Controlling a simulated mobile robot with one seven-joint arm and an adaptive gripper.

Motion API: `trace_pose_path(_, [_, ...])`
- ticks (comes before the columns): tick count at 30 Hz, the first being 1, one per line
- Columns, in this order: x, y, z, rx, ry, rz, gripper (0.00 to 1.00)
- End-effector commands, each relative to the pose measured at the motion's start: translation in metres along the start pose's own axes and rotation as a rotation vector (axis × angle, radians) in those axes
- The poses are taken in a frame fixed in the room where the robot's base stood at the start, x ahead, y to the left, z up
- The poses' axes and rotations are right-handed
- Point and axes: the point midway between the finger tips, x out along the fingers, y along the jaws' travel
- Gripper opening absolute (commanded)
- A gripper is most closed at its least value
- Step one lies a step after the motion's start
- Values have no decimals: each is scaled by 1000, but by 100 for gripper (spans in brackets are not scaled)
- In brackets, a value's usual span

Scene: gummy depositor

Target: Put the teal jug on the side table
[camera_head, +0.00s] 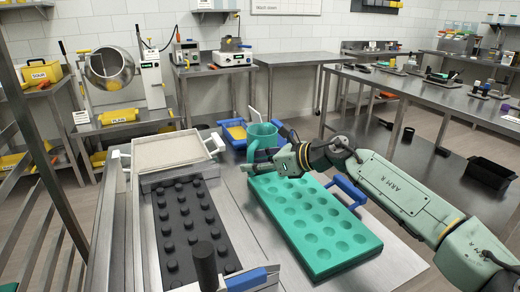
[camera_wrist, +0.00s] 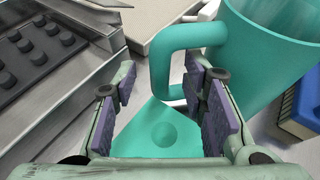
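The teal jug (camera_head: 263,134) stands upright behind the teal mould tray, near the middle of the head view. In the wrist view the jug (camera_wrist: 275,45) fills the upper right, with its loop handle (camera_wrist: 163,65) toward the picture's middle. My gripper (camera_head: 255,160) is beside the jug on its near side. In the wrist view my gripper (camera_wrist: 165,103) is open, its purple pads apart, with the handle ahead of and partly between them; the right finger hides part of the handle. A bare steel table (camera_head: 298,58) stands at the back; I cannot tell if it is the side table.
The teal mould tray (camera_head: 335,262) lies below my gripper. A black studded plate (camera_head: 190,230) and a pale tray (camera_head: 165,150) are to the left. A blue bin (camera_head: 228,142) is close behind the jug. A long steel bench (camera_head: 420,88) stands at right.

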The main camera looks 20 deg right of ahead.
Motion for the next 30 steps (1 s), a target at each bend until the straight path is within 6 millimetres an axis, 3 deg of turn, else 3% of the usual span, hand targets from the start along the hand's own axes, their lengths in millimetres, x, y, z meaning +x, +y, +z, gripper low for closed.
trace_pose_path(4, [16, 0, 2, 1, 0, 0, 39])
trace_pose_path(12, [19, 0, 0, 1, -1, -1, 38])
trace_pose_path(30, [18, 0, 0, 1, -1, -1, 0])
